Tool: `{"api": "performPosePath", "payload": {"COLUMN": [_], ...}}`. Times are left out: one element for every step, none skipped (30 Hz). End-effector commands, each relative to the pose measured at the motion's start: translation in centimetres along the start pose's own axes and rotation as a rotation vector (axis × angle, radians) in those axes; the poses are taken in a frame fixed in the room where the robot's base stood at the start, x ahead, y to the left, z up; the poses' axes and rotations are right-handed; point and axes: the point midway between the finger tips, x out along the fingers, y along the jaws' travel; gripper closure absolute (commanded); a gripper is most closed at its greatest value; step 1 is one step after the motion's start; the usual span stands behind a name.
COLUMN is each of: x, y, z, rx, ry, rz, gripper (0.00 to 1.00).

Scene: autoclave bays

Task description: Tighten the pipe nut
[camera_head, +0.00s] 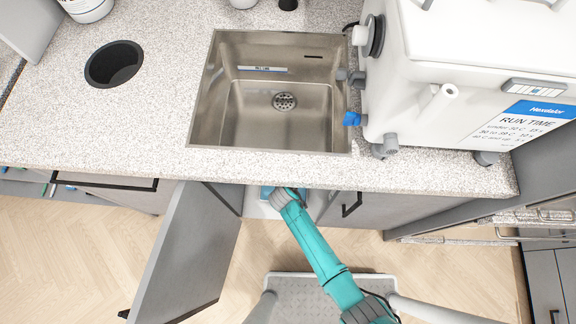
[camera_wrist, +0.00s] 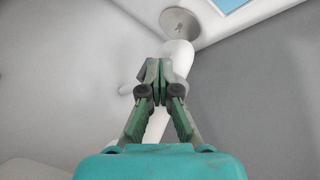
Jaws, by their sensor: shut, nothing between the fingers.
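In the wrist view my gripper (camera_wrist: 158,72) is shut, its green fingertips together and nothing seen between them. White pipework (camera_wrist: 177,56) runs down behind the fingertips from a round metal sink drain (camera_wrist: 179,23) at the top. A short white stub of pipe (camera_wrist: 126,89) sticks out to the left. I cannot pick out the pipe nut clearly; the fingers hide part of the pipe. I cannot tell whether the fingertips touch it. In the head view my arm reaches into the cabinet under the sink, and the counter hides the gripper.
The steel sink (camera_head: 220,105) is set in the speckled counter (camera_head: 165,130). A grey cabinet door (camera_head: 190,255) stands open left of my arm. Cabinet walls (camera_wrist: 50,75) close in around the gripper. A white autoclave (camera_head: 460,65) stands on the counter to the right.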

Motion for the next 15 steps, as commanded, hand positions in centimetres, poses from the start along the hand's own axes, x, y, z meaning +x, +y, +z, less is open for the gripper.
{"api": "performPosePath", "payload": {"x": [0.09,0.13,0.19,0.23,0.27,0.32,0.35,0.38,0.41,0.43,0.44,0.46,0.47,0.48,0.48], "y": [0.23,0.32,0.45,0.53,0.62,0.72,0.78,0.84,0.90,0.93,0.97,1.00,1.02,1.03,1.04], "z": [0.07,0.09,0.10,0.11,0.12,0.12,0.13,0.13,0.13,0.13,0.13,0.12,0.12,0.12,0.12], "rx": [0.001,0.000,0.000,0.000,0.000,0.000,0.001,0.001,0.001,0.001,0.001,0.001,0.001,0.001,0.001], "ry": [-0.001,-0.001,-0.001,-0.001,-0.001,-0.001,-0.001,-0.001,-0.001,-0.001,-0.001,-0.001,0.000,0.000,0.000], "rz": [0.001,0.001,0.001,0.001,0.001,0.001,0.001,0.001,0.001,0.001,0.001,0.001,0.001,0.001,0.001], "gripper": [1.00,1.00,1.00,1.00,1.00,1.00,1.00,1.00,1.00,1.00,1.00,1.00,1.00,1.00,1.00]}}
